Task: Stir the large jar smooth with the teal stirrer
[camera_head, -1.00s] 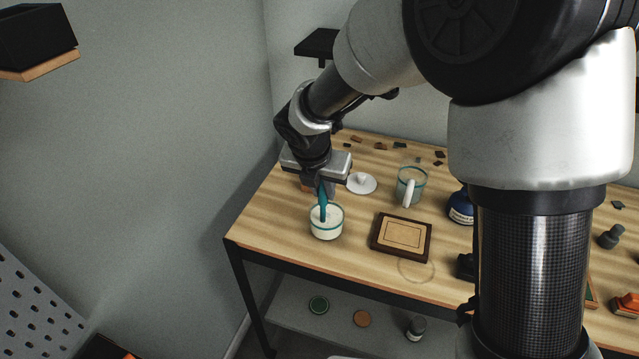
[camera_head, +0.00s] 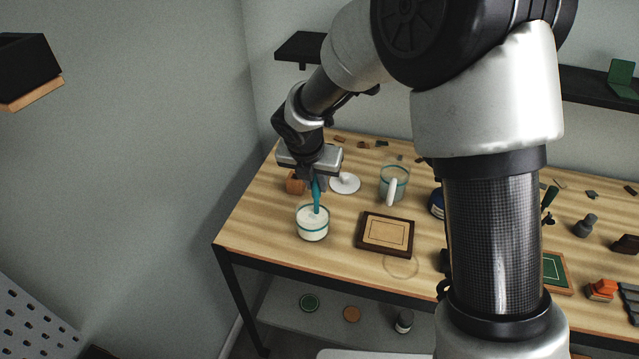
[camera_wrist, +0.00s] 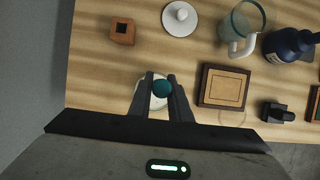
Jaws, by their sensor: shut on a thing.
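The jar (camera_head: 312,232) is a clear round vessel with a teal band near its rim and creamy white contents; it stands at the table's front left. My gripper (camera_head: 316,180) is above it, shut on the teal stirrer (camera_head: 316,196). The stirrer points down, and its lower end goes into the white contents, hiding its tip. In the wrist view the stirrer's rounded top (camera_wrist: 162,88) sits between my two fingers (camera_wrist: 163,96). The jar (camera_wrist: 143,102) shows beneath, partly covered by the fingers.
A wooden block with a hole (camera_wrist: 122,32) and a white knobbed lid (camera_head: 345,183) lie behind the jar. A glass jug with white handle (camera_head: 394,182), a blue bottle (camera_wrist: 289,45) and a dark-framed board (camera_head: 385,234) are to the right. Bare table lies left of the jar.

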